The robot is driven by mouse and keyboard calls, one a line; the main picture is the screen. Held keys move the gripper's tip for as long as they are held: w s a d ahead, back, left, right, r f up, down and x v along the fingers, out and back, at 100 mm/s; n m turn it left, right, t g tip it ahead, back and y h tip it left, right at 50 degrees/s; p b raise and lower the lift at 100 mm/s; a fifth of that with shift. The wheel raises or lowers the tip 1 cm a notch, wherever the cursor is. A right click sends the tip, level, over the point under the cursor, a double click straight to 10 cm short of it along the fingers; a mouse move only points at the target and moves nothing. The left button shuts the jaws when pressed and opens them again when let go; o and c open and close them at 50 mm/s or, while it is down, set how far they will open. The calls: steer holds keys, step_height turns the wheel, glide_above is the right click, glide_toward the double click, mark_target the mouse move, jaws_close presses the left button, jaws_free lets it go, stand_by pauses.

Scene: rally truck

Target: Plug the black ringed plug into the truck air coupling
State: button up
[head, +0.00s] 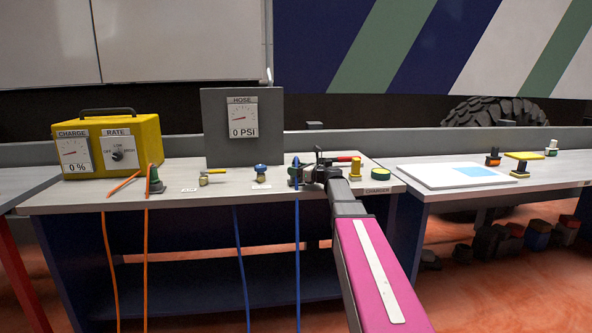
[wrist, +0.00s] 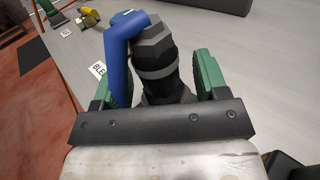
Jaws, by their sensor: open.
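The black ringed plug (wrist: 158,60) shows in the wrist view, dark with a lighter grey band, with a thick blue hose (wrist: 118,62) bending down beside it. My gripper (wrist: 164,82) is open, its green-padded fingers on either side of the plug and hose; I cannot tell whether they touch. In the head view my gripper (head: 308,174) is over the bench's right part, at the blue hose (head: 297,215) that hangs down the front. The plug is mostly hidden there. I cannot tell for sure which fitting is the truck air coupling.
A grey gauge box (head: 222,140) reads 0 PSI. A yellow charger (head: 130,138) stands left. A brass valve (head: 205,178), a blue-topped fitting (head: 261,173) and a yellow connector (head: 356,167) stand on the bench. A second bench (head: 405,163) is right, across a narrow gap.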

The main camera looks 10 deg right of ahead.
steer(key=shift+x, duration=1.2)
steer(key=shift+c, duration=0.3)
steer(key=c, duration=1)
steer(key=shift+r, duration=0.1)
